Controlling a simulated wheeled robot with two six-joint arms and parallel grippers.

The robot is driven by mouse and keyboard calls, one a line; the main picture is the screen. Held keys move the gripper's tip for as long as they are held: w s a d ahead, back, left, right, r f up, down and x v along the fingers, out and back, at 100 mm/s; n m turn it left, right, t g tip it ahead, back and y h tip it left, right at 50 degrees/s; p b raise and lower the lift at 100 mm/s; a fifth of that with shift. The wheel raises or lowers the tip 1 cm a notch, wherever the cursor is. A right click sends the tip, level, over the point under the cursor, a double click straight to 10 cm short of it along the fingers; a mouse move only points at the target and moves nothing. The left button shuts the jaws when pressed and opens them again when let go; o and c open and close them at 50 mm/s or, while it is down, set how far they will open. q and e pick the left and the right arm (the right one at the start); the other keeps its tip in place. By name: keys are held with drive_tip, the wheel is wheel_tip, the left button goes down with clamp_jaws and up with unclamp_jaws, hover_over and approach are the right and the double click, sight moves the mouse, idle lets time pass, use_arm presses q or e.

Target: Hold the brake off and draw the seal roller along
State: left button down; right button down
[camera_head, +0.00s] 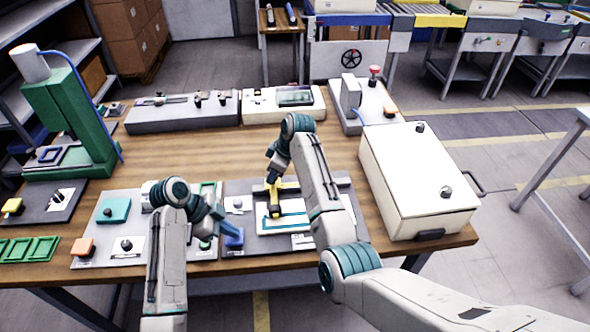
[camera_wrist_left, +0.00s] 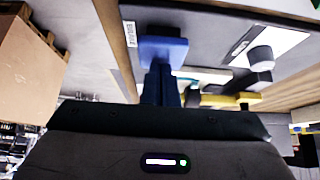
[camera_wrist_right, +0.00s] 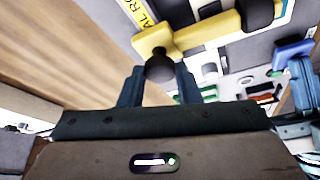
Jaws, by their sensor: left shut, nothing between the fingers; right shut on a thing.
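The yellow seal roller (camera_head: 275,196) stands over a white plate with a teal outline on the grey right-hand board. My right gripper (camera_head: 271,180) is shut on its black knob, which shows in the right wrist view (camera_wrist_right: 160,67) between the two fingers. The blue brake pad (camera_head: 233,239) is at the front left corner of the same board. My left gripper (camera_head: 231,230) is shut and empty, with its fingertips at the pad. In the left wrist view the fingertips meet the edge of the blue pad (camera_wrist_left: 163,50); how far it is pressed I cannot tell.
A grey board with a teal block (camera_head: 114,210) and an orange block (camera_head: 83,246) lies on the left. A large white box (camera_head: 415,170) stands right of the roller board. A green press (camera_head: 68,120) is at the far left. Grey fixtures line the back.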

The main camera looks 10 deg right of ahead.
use_arm(q)
drive_tip(key=shift+d, duration=0.1)
use_arm(e)
drive_tip(key=shift+a, duration=0.9)
drive_tip(key=shift+s, duration=0.1)
drive_tip(key=c, duration=1.5)
unclamp_jaws()
drive_tip(key=o, duration=0.4)
drive_tip(key=shift+a, duration=0.15)
drive_tip(key=shift+o, duration=0.2)
drive_tip(key=shift+d+r, duration=0.2)
drive_tip(key=shift+r, duration=0.15)
drive_tip(key=v, duration=1.1)
